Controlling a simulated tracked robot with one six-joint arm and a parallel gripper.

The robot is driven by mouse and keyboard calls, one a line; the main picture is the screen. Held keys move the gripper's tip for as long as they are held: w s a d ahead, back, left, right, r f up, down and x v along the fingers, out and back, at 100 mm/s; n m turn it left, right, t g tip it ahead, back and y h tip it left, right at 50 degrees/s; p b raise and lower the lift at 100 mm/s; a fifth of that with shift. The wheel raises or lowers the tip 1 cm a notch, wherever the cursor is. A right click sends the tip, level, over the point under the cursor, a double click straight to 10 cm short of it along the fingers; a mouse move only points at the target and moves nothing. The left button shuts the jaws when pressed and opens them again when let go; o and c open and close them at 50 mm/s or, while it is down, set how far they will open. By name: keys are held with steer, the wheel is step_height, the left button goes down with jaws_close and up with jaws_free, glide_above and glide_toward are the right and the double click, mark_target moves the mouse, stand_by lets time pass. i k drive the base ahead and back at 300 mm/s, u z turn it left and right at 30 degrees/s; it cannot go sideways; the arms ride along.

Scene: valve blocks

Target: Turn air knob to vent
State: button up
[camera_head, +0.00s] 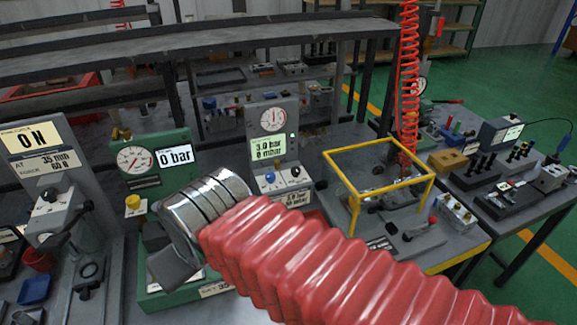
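A grey test panel (270,116) stands at the middle, with a round gauge on top and a display (268,148) reading 3.0 bar and 0 mbar. Below the display are a blue knob (270,178) and a dark knob (295,172). The lettering under them is too small to read, so I cannot tell which knob is the air knob or its setting. My gripper (172,268) is at the lower left of the panel, apart from these knobs, in front of a green unit.
The green unit (120,147) has a gauge, a 0 bar display and a yellow knob (133,203). A yellow frame (350,185) and red coiled hose (408,70) are to the right. A dark shelf spans behind.

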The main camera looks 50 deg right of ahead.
mark_target(295, 171)
steer(key=u, duration=0.05)
steer(key=k, duration=1.05)
steer(key=z, duration=0.5)
steer(key=i, duration=1)
